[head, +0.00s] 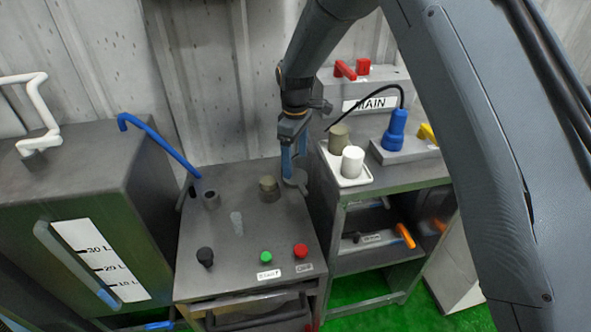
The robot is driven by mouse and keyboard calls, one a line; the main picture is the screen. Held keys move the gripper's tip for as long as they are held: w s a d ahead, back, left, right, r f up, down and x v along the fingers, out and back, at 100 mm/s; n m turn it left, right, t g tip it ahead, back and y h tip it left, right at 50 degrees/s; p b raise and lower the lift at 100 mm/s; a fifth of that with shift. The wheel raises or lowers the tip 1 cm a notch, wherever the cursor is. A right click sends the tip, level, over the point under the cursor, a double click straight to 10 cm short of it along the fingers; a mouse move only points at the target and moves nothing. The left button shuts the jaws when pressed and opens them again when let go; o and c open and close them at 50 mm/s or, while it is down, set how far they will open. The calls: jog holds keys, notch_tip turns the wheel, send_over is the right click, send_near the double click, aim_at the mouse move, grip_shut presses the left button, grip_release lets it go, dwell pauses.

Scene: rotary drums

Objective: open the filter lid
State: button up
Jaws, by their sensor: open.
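My gripper (294,172) points down over the back right corner of the grey middle cabinet (225,262). Its blue fingers are apart, with nothing seen held between them. A small grey round piece (300,182) shows at the fingertips, partly hidden by them; I cannot tell whether they touch it.
A right-hand shelf (400,180) holds a white tray (345,181) with two cups.

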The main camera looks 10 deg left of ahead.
jog(key=shift+r, duration=1.1)
jog(key=shift+c, duration=0.5)
jog(key=shift+s+a, duration=0.1)
jog(key=shift+s, duration=0.05)
jog(key=c, duration=0.3)
jog(key=s+a+n+h, duration=0.1)
jog(key=s+a+n, duration=0.1)
jog(key=s+n, duration=0.1)
jog(key=s+a+n+t+h, duration=0.1)
jog(key=s+a+n, duration=0.1)
jog(key=s+n, duration=0.1)
jog(key=s+a+n+t+h, duration=0.1)
jog(key=s+a+n, duration=0.1)
jog(key=s+n, duration=0.1)
jog(key=shift+s+a+r+h, duration=0.3)
jog(key=shift+s+r+h, duration=0.05)
jog(key=shift+s+h, duration=0.05)
grip_shut()
jog(key=w+d+f+p, duration=0.3)
jog(key=d+f, duration=0.3)
jog(key=f, duration=0.3)
jog(key=shift+w+d+p, duration=0.3)
jog(key=shift+w+p, duration=0.1)
jog(key=shift+w, duration=0.15)
